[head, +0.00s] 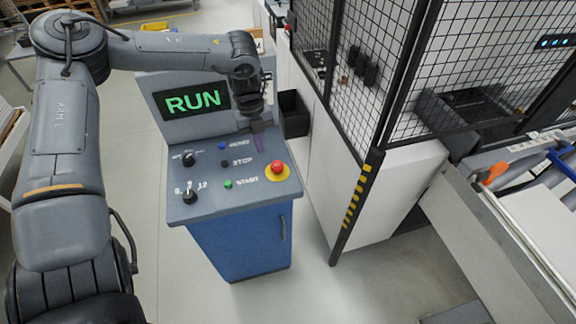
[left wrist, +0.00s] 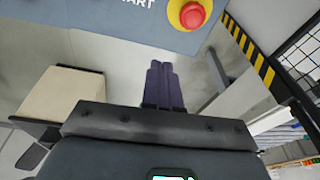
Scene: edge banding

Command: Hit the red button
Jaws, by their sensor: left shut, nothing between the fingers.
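The red button (head: 277,167) is a round mushroom cap on a yellow ring, at the right side of the sloped control panel (head: 205,208). It also shows at the top of the left wrist view (left wrist: 192,15). My left gripper (head: 260,146) hangs over the upper right part of the panel, just behind and left of the button. Its dark purple fingers (left wrist: 163,85) are together with nothing between them, and they look apart from the button. My right gripper is in neither view.
The screen (head: 190,100) behind the panel reads RUN in green. A green START button (head: 228,184), a blue button (head: 222,146) and black knobs (head: 189,198) sit left of the red one. A mesh guard (head: 375,50) with a striped post (head: 355,205) stands to the right.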

